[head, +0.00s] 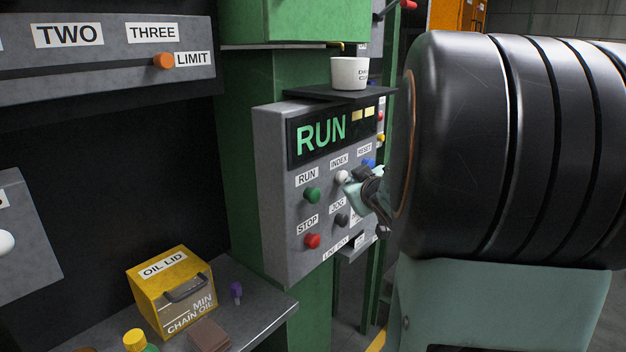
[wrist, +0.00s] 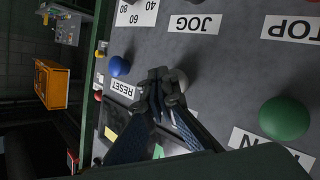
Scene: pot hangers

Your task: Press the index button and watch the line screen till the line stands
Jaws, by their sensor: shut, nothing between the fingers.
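The grey control panel (head: 275,190) is fixed to a green post. Its line screen (head: 322,134) shows RUN in green letters and two pale yellow blocks at the right. The white index button (head: 342,177) is under the INDEX label. In the wrist view the index button (wrist: 181,79) is partly hidden behind my fingers. My gripper (head: 350,185) is shut and empty, with its tips right at the index button. In the wrist view the tips of my gripper (wrist: 165,78) overlap the button's edge. I cannot tell whether they touch it.
Near the tips are the blue reset button (head: 369,163), the dark jog button (head: 342,220), the green run button (head: 312,195) and the red stop button (head: 312,241). A white cup (head: 350,73) stands on the shelf above. A yellow oil box (head: 168,290) sits lower left.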

